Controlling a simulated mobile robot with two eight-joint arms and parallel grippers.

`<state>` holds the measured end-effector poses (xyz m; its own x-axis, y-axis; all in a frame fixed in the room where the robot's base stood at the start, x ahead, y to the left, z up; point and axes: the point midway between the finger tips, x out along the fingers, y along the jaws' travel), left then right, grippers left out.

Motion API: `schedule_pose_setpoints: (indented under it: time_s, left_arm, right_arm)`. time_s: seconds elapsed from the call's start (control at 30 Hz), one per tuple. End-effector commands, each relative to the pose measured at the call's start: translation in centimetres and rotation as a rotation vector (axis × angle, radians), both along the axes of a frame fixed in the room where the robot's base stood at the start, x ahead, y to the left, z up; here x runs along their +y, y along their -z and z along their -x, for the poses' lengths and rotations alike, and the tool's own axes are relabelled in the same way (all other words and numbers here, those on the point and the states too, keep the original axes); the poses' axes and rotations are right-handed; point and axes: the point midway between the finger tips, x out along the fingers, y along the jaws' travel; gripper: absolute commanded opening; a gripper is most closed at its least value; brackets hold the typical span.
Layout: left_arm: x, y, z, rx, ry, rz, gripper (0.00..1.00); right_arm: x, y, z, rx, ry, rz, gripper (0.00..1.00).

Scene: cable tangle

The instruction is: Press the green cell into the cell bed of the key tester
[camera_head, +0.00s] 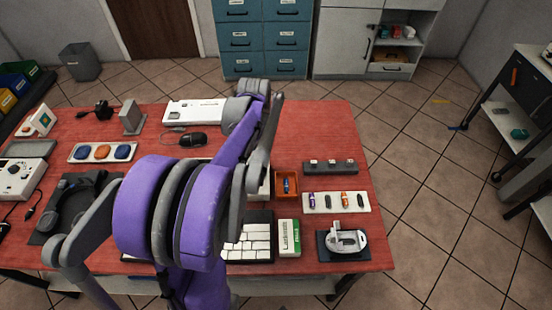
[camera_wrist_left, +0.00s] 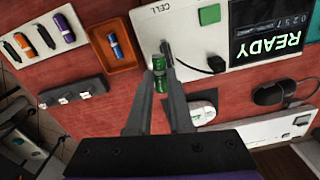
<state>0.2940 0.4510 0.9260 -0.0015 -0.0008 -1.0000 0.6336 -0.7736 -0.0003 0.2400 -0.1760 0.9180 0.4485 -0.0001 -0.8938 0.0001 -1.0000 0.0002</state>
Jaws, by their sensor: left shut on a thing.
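My left gripper (camera_wrist_left: 160,72) is shut on the green cell (camera_wrist_left: 159,83) in the left wrist view. The cell shows between the two fingers, near the lower left edge of the white key tester (camera_wrist_left: 185,22). The tester carries a CELL label, a green square and a lit screen reading READY. The cell bed is largely hidden by the fingertips, and I cannot tell whether the cell touches it. In the head view my left arm covers the gripper and most of the tester; only a pale edge (camera_head: 266,182) shows. My right gripper is in neither view.
An orange tray (camera_head: 286,186) with a blue cell stands right of the tester. A keyboard (camera_head: 252,240) and a green-white box (camera_head: 289,238) lie nearer. Red tabletop (camera_head: 330,120) is clear at the back right.

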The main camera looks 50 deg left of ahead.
Motion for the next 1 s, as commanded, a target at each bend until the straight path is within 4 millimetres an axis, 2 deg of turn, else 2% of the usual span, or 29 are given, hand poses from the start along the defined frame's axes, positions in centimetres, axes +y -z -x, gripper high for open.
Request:
schedule_pose_setpoints:
  time_s: [0.13,0.37,1.0]
  left_arm:
    - [0.8,-0.3,0.8,-0.001,-0.143,0.000,0.00]
    - [1.0,0.2,0.9,-0.001,-0.182,0.000,0.00]
    - [0.9,5.4,0.9,-0.001,-0.178,0.000,0.00]
  right_arm:
    - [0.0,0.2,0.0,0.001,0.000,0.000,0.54]
    - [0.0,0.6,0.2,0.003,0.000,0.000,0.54]
    - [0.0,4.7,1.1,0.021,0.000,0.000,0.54]
